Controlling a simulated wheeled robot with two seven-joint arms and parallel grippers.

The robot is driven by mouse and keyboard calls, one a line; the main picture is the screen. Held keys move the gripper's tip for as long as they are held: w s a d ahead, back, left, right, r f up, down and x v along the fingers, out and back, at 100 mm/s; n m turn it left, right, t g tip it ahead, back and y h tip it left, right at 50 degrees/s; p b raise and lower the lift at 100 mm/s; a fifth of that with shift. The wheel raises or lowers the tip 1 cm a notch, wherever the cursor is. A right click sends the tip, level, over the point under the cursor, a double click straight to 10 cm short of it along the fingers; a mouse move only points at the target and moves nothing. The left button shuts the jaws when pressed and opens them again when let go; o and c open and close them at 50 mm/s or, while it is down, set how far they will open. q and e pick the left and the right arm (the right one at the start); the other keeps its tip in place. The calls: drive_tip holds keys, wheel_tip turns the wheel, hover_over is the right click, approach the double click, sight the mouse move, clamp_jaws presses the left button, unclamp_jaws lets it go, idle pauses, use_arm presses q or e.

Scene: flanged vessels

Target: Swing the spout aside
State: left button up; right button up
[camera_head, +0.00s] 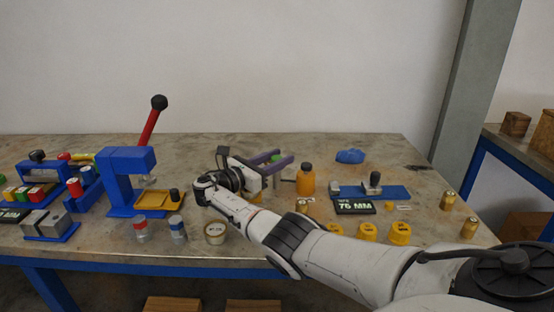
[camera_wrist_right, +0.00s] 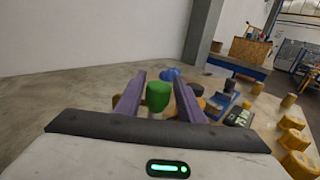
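My right gripper (camera_head: 286,156) reaches over the middle of the table, with its purple fingers apart. In the right wrist view, a green rounded knob (camera_wrist_right: 158,96) on a pale stem stands between the fingers (camera_wrist_right: 160,78), with narrow gaps seeming to show on both sides. In the head view only a bit of green (camera_head: 275,158) shows between the fingers. An orange bottle (camera_head: 305,180) with a dark cap stands just right of the fingers. A thin dark rod, possibly a spout, points left from it. I cannot tell for sure which part is the spout. My left gripper is out of view.
A blue press (camera_head: 128,180) with a red lever (camera_head: 150,122) stands left. A blue cloth-like lump (camera_head: 350,156) lies behind. Yellow pots (camera_head: 399,233) and brass cylinders (camera_head: 470,228) line the front right.

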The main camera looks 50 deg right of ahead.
drive_tip(key=shift+a, duration=0.15)
drive_tip(key=a, duration=0.6)
drive_tip(key=w+a, duration=0.1)
drive_tip(key=a, duration=0.3)
drive_tip(key=shift+w, duration=0.1)
